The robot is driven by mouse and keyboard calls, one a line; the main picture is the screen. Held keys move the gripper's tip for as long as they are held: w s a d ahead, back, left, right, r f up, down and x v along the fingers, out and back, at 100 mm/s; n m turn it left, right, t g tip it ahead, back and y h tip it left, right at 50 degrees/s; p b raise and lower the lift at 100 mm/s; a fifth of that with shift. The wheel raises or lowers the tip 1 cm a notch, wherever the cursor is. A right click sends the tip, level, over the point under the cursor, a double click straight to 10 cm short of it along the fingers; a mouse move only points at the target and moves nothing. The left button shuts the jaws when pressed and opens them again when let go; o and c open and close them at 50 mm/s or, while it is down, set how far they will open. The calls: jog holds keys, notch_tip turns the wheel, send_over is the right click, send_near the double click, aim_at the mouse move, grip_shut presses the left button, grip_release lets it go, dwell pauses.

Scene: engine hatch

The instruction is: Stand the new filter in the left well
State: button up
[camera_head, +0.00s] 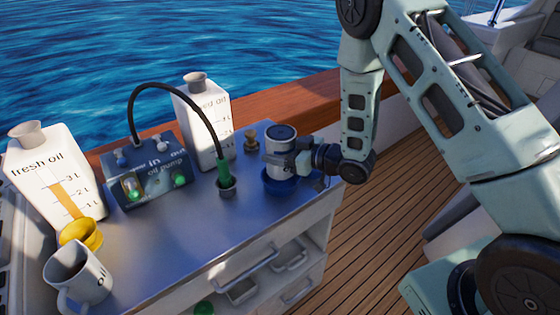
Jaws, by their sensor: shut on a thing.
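My gripper (284,157) is shut on a white cylindrical filter (281,145) with a dark round top, near the right end of the metal counter. The filter is upright, and my jaws cover part of its side. A blue round piece (279,185) shows directly under the filter. I cannot tell whether it is a separate ring or dish, or whether the filter touches it. A small grey cup-like socket (228,189) to the left has the green nozzle (224,172) of a black hose in it. No well is clearly recognisable as the left one.
The oil pump (148,178) and a white used-oil jug (203,120) stand behind. A small brass fitting (251,140) is close left of the filter. The fresh oil jug (52,165), yellow funnel-like piece (81,235) and mug (80,276) stand left. The counter's front middle (180,250) is clear.

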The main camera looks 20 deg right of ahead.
jog(key=shift+f, duration=1.95)
jog(key=shift+f, duration=0.1)
jog(key=shift+f, duration=0.15)
jog(key=o, duration=1.2)
jog(key=shift+o, duration=0.2)
